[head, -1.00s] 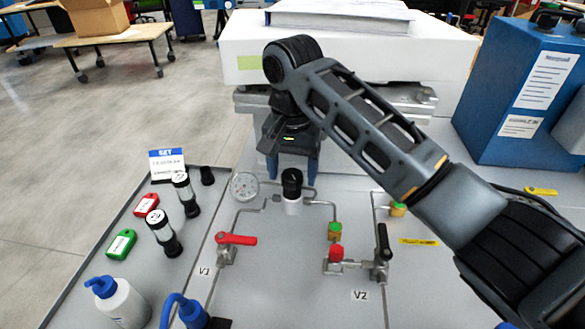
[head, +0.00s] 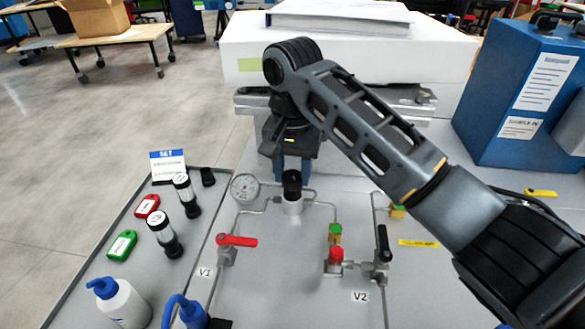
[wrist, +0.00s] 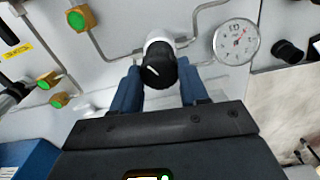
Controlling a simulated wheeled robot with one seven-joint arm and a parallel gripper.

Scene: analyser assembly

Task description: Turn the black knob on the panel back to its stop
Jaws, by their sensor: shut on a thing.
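The black knob (head: 292,179) stands on a silver regulator body (head: 292,203) fixed to the grey panel (head: 275,275). In the wrist view the knob (wrist: 158,67) shows a white mark on its top. My gripper (head: 292,172) comes in from behind the knob in the head view. Its two blue fingers (wrist: 160,85) lie on either side of the knob and are shut on it. The inner contact faces are partly hidden by the knob.
A round gauge (head: 243,187) is just left of the knob, and its red needle shows in the wrist view. Pipes, a red-handled valve V1 (head: 237,240) and a black-handled valve V2 (head: 384,243) stand nearby. Bottles and vials fill the left side.

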